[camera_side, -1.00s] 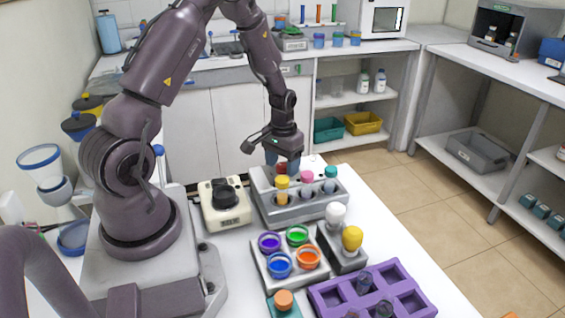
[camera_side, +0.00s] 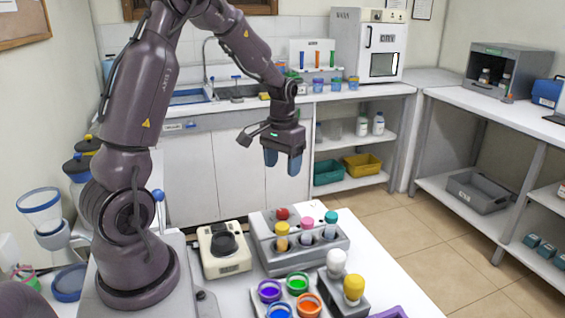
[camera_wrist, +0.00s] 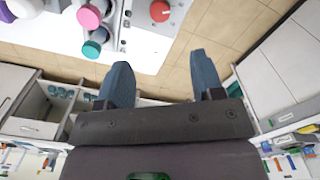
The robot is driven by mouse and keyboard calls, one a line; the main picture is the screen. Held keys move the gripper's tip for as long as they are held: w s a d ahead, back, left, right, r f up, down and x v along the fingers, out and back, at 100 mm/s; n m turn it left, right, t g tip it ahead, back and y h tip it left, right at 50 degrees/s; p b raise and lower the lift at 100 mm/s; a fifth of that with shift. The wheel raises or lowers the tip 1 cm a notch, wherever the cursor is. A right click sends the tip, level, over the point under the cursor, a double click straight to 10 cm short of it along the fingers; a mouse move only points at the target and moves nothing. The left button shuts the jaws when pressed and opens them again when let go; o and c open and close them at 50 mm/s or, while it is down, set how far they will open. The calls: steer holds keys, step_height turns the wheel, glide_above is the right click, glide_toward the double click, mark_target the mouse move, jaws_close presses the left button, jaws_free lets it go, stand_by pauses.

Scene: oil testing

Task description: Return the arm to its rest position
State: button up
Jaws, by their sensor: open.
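My gripper (camera_side: 283,160) hangs in the air above and behind the grey tube rack, with its two blue fingers apart and nothing between them. In the wrist view the fingers (camera_wrist: 165,82) are spread over bare floor. The grey rack (camera_side: 335,247) stands on the white table and holds vials with yellow, pink and teal caps. A red knob or cap (camera_side: 282,213) sits at the rack's back left. It also shows in the wrist view (camera_wrist: 159,10), clear of the fingers.
A cream device with a black top (camera_side: 224,249) stands left of the rack. Cups of coloured liquid (camera_side: 297,283) and white and yellow bulb droppers (camera_side: 353,287) stand in front. The back counter (camera_side: 360,92) holds a white oven (camera_side: 368,48). The air around my gripper is clear.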

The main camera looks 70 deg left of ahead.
steer(key=s+d+r+m+t, duration=0.2)
steer(key=s+d+r, duration=0.4)
steer(key=d, duration=0.4)
steer(key=s+d+r+m+t, duration=0.3)
steer(key=s+d+r, duration=0.3)
steer(key=d+r, duration=0.3)
steer(key=shift+d+m+t, duration=0.3)
steer(key=shift+d+m, duration=0.2)
steer(key=shift+d, duration=0.6)
